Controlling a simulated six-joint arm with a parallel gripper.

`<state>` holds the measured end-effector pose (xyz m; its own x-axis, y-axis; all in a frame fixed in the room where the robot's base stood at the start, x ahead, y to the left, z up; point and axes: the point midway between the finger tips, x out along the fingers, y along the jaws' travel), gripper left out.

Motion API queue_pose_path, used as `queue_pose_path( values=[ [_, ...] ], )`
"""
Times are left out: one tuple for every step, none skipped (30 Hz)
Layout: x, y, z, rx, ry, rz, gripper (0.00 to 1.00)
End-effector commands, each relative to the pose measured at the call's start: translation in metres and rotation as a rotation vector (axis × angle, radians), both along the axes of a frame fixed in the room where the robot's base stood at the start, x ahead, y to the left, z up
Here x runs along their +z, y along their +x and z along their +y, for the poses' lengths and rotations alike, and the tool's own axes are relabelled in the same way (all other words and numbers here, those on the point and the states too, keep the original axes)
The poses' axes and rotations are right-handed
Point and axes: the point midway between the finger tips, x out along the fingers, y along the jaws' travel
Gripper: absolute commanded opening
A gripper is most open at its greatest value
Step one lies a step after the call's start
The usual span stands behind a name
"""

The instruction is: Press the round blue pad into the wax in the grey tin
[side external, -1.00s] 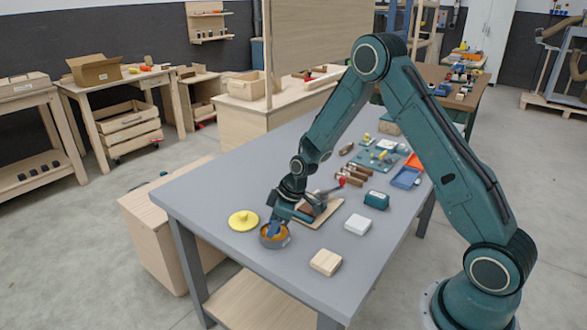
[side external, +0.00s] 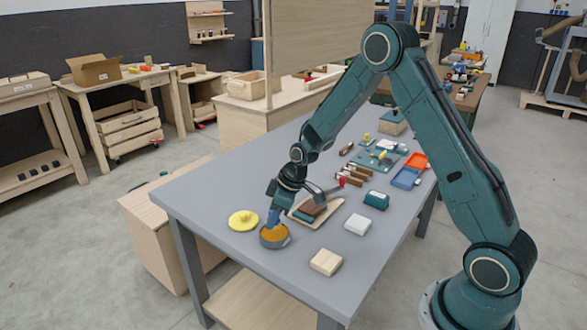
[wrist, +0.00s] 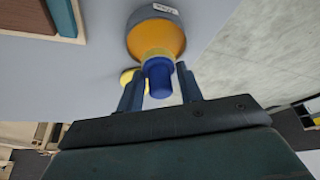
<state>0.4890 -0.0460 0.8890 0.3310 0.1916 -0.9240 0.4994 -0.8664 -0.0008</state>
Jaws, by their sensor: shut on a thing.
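The round grey tin (side external: 276,244) stands near the table's front left end, with orange wax (side external: 277,234) inside. In the wrist view the tin (wrist: 141,14) bears a white label, and its wax (wrist: 156,38) fills the opening. My gripper (side external: 273,217) is over the tin. In the wrist view my gripper (wrist: 160,86) is shut on the blue pad (wrist: 159,80), whose blue grip shows between the fingers. The pad's far end is yellowish and overlaps the wax in view. It looks raised just above the wax, but the exact gap is unclear.
A yellow lid (side external: 243,220) lies left of the tin. A board with brown and teal blocks (side external: 312,210) lies close behind it. The front left table corner is clear.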

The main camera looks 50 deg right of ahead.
Motion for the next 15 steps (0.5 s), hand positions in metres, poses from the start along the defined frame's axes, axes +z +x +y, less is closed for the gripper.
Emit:
queue_pose_path(
  values=[
    [0.003, 0.0, 0.0, 0.0, 0.0, -0.001, 0.18],
    [0.005, 0.0, 0.0, 0.0, 0.0, -0.001, 0.18],
    [0.007, 0.0, 0.0, 0.0, 0.0, -0.001, 0.18],
    [0.009, 0.0, 0.0, 0.0, 0.0, -0.001, 0.18],
    [0.011, 0.0, 0.0, 0.001, 0.0, -0.002, 0.18],
    [0.013, 0.0, 0.0, 0.001, 0.0, -0.002, 0.18],
    [0.015, 0.0, 0.0, 0.001, 0.0, -0.002, 0.18],
    [0.017, 0.0, 0.0, 0.001, 0.0, -0.002, 0.18],
    [0.019, 0.0, 0.0, 0.001, 0.0, -0.001, 0.18],
    [0.02, 0.0, 0.0, 0.001, 0.0, -0.001, 0.18],
    [0.022, 0.0, 0.0, 0.001, 0.0, -0.001, 0.18],
    [0.024, 0.001, 0.0, 0.001, 0.0, -0.002, 0.18],
    [0.026, 0.001, 0.0, 0.001, 0.0, -0.002, 0.18],
    [0.028, 0.001, 0.0, 0.001, 0.0, -0.002, 0.18],
    [0.03, 0.0, 0.0, 0.001, 0.0, -0.002, 0.18]
  ],
)
